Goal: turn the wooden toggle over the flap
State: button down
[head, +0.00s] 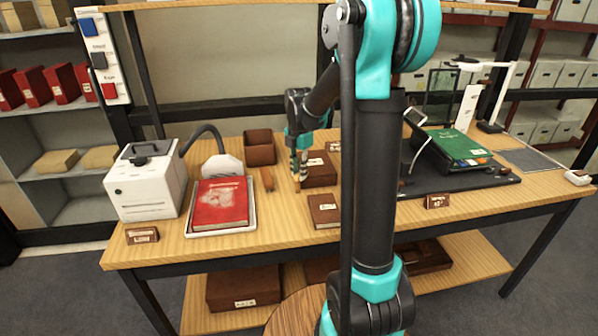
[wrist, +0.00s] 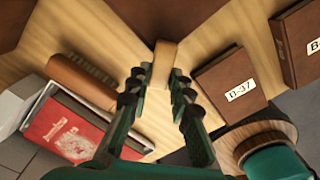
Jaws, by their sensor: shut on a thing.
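My gripper (wrist: 159,85) is shut on the light wooden toggle (wrist: 163,62), which shows between its fingertips in the wrist view. The toggle's far end is at the edge of a dark brown box (wrist: 165,12). In the head view my gripper (head: 298,165) points down at the left front of the brown box (head: 320,172) on the table. A small piece of light wood, seemingly the toggle (head: 297,185), shows under the fingers. I cannot make out the flap or whether the toggle lies across it.
A brown piece (head: 267,179) and a red book (head: 220,202) in a white tray stand left of my gripper. A labelled brown box (head: 323,210) lies close in front on the right. A white machine (head: 146,185) is far left. Bare tabletop (head: 280,222) lies between tray and labelled box.

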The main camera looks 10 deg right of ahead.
aim_at(299, 174)
jog(key=shift+w+n, duration=0.1)
jog(key=shift+n, duration=0.7)
jog(key=c, duration=1.4)
grip_release()
jog(key=shift+o, duration=0.2)
jog(key=shift+r, duration=0.1)
notch_tip(299, 174, up, 12)
